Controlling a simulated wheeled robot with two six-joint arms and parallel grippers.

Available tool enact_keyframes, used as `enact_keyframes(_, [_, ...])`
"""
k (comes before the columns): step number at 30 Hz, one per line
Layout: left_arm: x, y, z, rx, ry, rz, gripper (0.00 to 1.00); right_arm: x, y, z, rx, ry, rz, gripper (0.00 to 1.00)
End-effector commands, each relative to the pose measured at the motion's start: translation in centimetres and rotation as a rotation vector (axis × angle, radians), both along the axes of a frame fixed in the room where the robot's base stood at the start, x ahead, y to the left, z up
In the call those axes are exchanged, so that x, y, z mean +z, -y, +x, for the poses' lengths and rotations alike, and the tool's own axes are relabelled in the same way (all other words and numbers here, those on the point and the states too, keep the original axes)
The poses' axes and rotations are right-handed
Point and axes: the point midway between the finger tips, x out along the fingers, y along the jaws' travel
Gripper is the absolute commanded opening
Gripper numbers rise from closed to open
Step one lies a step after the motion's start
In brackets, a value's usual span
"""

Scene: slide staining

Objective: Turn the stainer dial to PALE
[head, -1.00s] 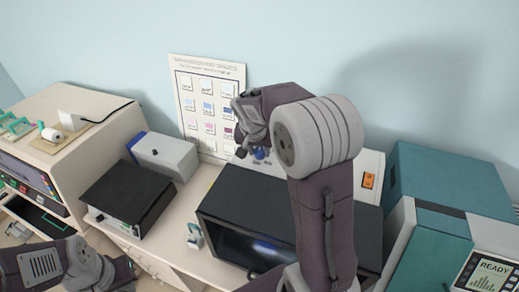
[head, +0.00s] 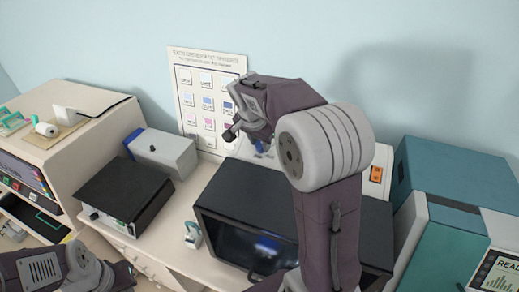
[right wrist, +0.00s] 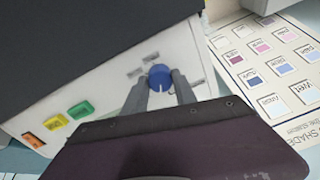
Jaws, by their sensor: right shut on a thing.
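The blue round dial (right wrist: 158,75) sits on the white front panel of the stainer (right wrist: 105,100) in the right wrist view. A short white pointer line on it points toward the bottom of the picture. My right gripper (right wrist: 161,84) is shut on the dial, with one grey finger on each side. Small grey label marks surround the dial, but I cannot read them. In the head view a small blue patch of the dial (head: 262,147) shows behind my right wrist, and the fingertips are hidden. My left arm is at the lower left; its gripper is out of sight.
Green and yellow buttons and an orange switch (right wrist: 33,140) are on the same panel. A shade chart (head: 207,75) stands against the wall. A black-fronted box (head: 240,205) lies below my right arm. A teal machine (head: 455,175) stands at the right.

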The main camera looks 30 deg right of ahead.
Motion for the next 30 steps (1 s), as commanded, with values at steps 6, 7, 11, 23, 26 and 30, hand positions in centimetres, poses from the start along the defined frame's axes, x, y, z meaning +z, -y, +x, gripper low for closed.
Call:
enact_keyframes(6, [-2.6,0.0,0.0,0.0,0.0,0.0,0.0,-0.6,0.0,0.0,-0.186,0.055,0.047,0.0])
enact_keyframes(7, [-2.8,0.0,0.0,0.0,0.0,0.0,0.0,-0.6,0.0,0.0,-0.211,0.062,0.054,0.0])
enact_keyframes(11, [-3.7,0.0,0.0,0.0,0.0,0.0,0.0,-0.5,0.0,-0.1,-0.313,0.093,0.081,0.0])
enact_keyframes(23, [-5.3,0.0,0.0,0.0,0.0,0.0,0.0,-0.4,0.0,-0.2,-0.529,0.154,0.136,0.0])
enact_keyframes(26, [-5.4,0.0,0.0,0.0,0.0,0.0,0.0,-0.3,0.0,-0.2,-0.558,0.162,0.142,0.0])
enact_keyframes(30, [-5.6,0.0,0.0,0.0,0.0,0.0,0.0,-0.3,0.0,-0.2,-0.581,0.168,0.149,0.0])
